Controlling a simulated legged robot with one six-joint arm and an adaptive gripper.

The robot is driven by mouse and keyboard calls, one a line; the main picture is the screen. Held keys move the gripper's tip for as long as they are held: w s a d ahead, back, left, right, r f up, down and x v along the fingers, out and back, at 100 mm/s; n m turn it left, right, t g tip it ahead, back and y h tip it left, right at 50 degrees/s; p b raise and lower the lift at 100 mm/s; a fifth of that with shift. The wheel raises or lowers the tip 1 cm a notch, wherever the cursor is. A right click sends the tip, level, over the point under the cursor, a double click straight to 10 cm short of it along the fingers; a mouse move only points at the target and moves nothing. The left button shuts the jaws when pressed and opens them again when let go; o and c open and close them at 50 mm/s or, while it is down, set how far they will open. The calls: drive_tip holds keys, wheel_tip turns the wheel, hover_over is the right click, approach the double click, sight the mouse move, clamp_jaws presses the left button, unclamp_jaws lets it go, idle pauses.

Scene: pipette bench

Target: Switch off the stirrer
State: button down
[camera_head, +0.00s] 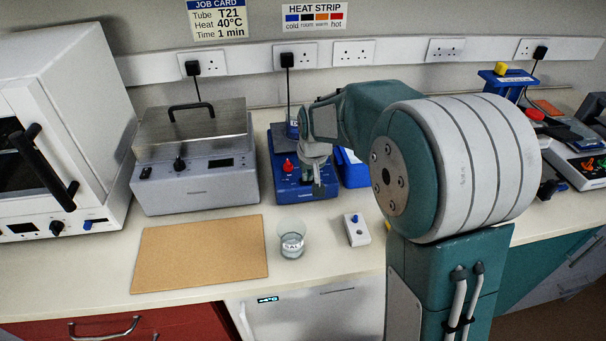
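A blue bench unit (290,191), which looks like the stirrer, stands at the back of the bench right of the metal-lidded bath. It has a red knob (289,166) at its front left; its marks are too small to read. My gripper (317,188) points down over the right front part of this unit, just right of the red knob. Whether it touches the unit, and whether its fingers are open or shut, cannot be made out. My arm hides the unit's back right part.
A beaker of clear liquid (291,241) and a small white switch box (357,230) stand in front. A tan board (199,253) lies left. The metal-lidded bath (196,180) and white oven (80,120) stand further left. A blue container (353,170) is close right.

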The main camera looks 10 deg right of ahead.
drive_tip(key=shift+d, duration=0.25)
drive_tip(key=shift+r, duration=0.1)
drive_tip(key=shift+r, duration=0.2)
drive_tip(key=w+v, duration=0.1)
drive_tip(key=v, duration=1.2)
drive_tip(key=shift+d+r, duration=0.2)
